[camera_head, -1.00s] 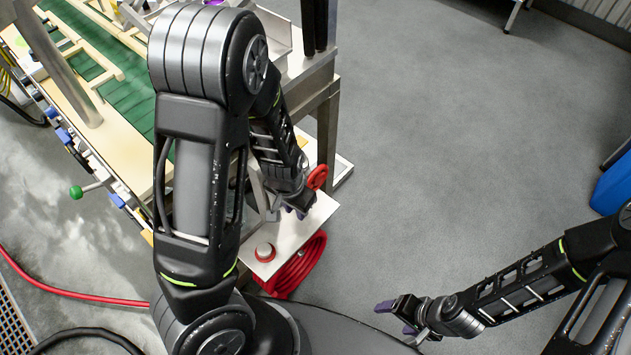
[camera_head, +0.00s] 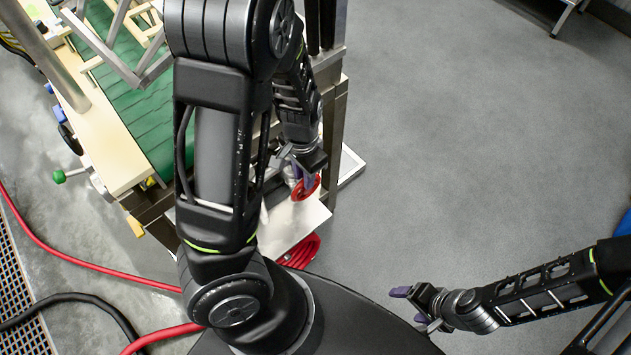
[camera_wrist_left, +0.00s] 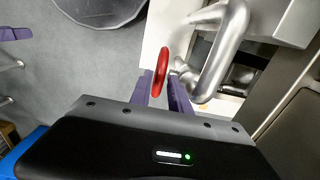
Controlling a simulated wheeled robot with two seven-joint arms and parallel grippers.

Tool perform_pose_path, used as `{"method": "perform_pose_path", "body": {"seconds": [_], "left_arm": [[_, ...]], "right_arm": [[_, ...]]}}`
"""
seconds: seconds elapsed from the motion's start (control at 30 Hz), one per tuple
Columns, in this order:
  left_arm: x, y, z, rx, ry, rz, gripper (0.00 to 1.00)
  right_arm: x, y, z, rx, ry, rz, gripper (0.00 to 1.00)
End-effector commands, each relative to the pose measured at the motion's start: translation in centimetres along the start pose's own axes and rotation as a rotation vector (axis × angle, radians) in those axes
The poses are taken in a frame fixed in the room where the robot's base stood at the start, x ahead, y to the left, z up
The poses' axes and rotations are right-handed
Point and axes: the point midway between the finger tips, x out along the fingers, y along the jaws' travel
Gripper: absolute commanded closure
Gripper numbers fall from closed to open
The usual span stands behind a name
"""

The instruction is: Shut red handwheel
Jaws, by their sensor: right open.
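The red handwheel (camera_head: 309,188) is beside the machine frame, above a pale metal plate, partly covered by my left gripper (camera_head: 299,177). In the left wrist view the red handwheel (camera_wrist_left: 160,70) appears nearly edge-on, next to a bent silver pipe. The purple fingers of my left gripper (camera_wrist_left: 167,92) are at its lower end there. I cannot tell whether they touch or grip the rim. My right gripper (camera_head: 411,304) is open and empty over the grey floor at the lower right.
The pale plate (camera_head: 296,222) is below the handwheel, with a coiled red hose (camera_head: 301,252) beside it. A bent silver pipe (camera_wrist_left: 222,55) is close to the left fingers. A conveyor with a green belt (camera_head: 135,118) is at the left. Floor to the right is open.

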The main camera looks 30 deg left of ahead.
Motion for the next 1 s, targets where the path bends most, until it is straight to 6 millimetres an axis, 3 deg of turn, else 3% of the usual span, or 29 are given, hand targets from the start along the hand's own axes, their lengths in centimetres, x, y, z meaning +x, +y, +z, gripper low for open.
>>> {"method": "perform_pose_path", "body": {"seconds": [0.47, 1.0], "left_arm": [[0.3, 0.0, 0.0, -0.001, -0.001, 0.000, 0.77], [7.2, 0.0, 0.0, -0.001, -0.001, 0.001, 0.77]], "right_arm": [[0.1, 0.0, 0.0, 0.000, -0.001, 0.000, 0.27], [1.8, 0.5, -0.2, -0.005, 0.005, -0.007, 0.27]]}}
